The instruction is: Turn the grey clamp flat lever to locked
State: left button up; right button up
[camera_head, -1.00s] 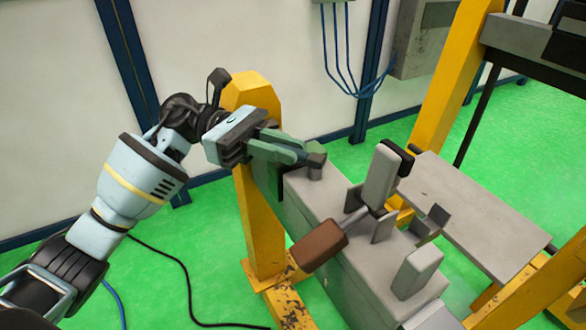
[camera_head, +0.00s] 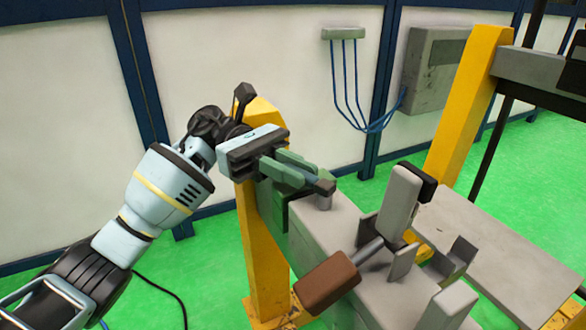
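A grey clamp with an upright flat lever (camera_head: 399,203), tipped in black, stands on the grey bench block (camera_head: 328,232). A rod with a brown handle (camera_head: 327,283) slopes down to the left from the clamp. My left gripper (camera_head: 318,184) is over the far left end of the block, to the left of the upright lever and apart from it. Its greenish fingers point right, with a dark piece at their tips just above a short grey post (camera_head: 323,203). I cannot tell whether the fingers hold that piece. My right gripper is not in view.
A grey plate table (camera_head: 480,235) lies to the right of the block. Yellow posts (camera_head: 262,250) stand at the block's left and behind the table (camera_head: 465,100). Grey upright brackets (camera_head: 455,262) stand beside the clamp.

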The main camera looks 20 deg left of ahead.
pick_arm(q)
jog(key=o, duration=0.4)
jog(key=shift+o, duration=0.2)
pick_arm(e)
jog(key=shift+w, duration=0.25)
